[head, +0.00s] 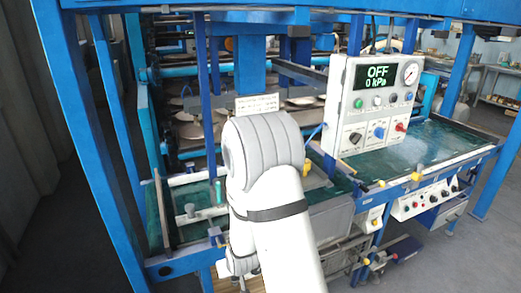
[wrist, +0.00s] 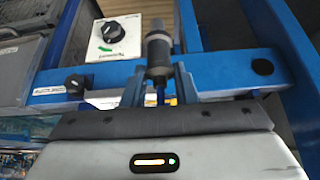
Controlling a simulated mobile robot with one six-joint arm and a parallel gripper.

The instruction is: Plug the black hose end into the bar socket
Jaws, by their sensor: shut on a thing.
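In the wrist view my gripper (wrist: 158,73) is shut on the black hose end (wrist: 157,52), a dark cylinder with a grey tip pointing up in the picture. A bit of blue hose shows between the fingers below it. The hose end is in front of a blue bar (wrist: 112,79); I cannot tell whether it touches the bar. The bar carries a black round fitting (wrist: 75,83) beside a small label at left and another black round fitting (wrist: 262,67) at right. I cannot tell which is the socket. In the head view my arm hides the gripper and hose end.
A white plate with a black knob (wrist: 112,36) stands behind the bar in the wrist view. In the head view a control panel (head: 375,105) reads OFF, 0 kPa. A green table (head: 430,145) and blue frame posts (head: 88,120) surround my arm.

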